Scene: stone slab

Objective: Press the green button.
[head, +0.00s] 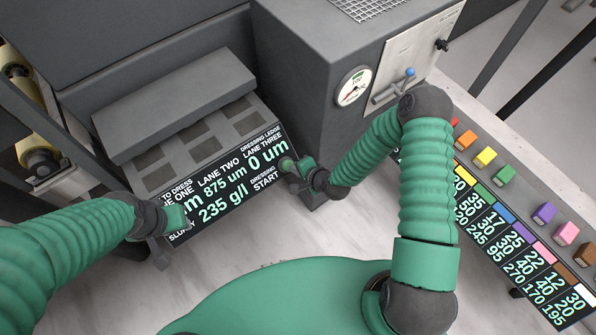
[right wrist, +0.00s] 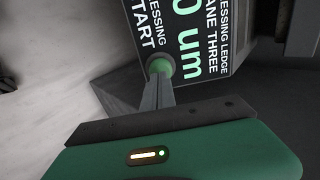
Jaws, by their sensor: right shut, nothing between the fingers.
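The green button (head: 286,162) is round and sits at the right end of the black display panel (head: 225,185), by the words "DRESSING START". In the right wrist view the green button (right wrist: 160,66) is partly covered by my fingertips. My right gripper (head: 294,169) is shut and empty, its tips right at the button. In the right wrist view the narrow shut fingers of my right gripper (right wrist: 158,80) point at the button and overlap its lower part. I cannot tell whether they press it in. My left gripper (head: 160,250) is low beside the panel's left end, its fingers unclear.
A grey dressing ledge (head: 200,130) with several recesses lies behind the panel. A dark cabinet with a dial gauge (head: 353,86) and a blue-knobbed lever (head: 410,73) stands at right. A rack of coloured blocks (head: 485,157) with number labels runs along the far right.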

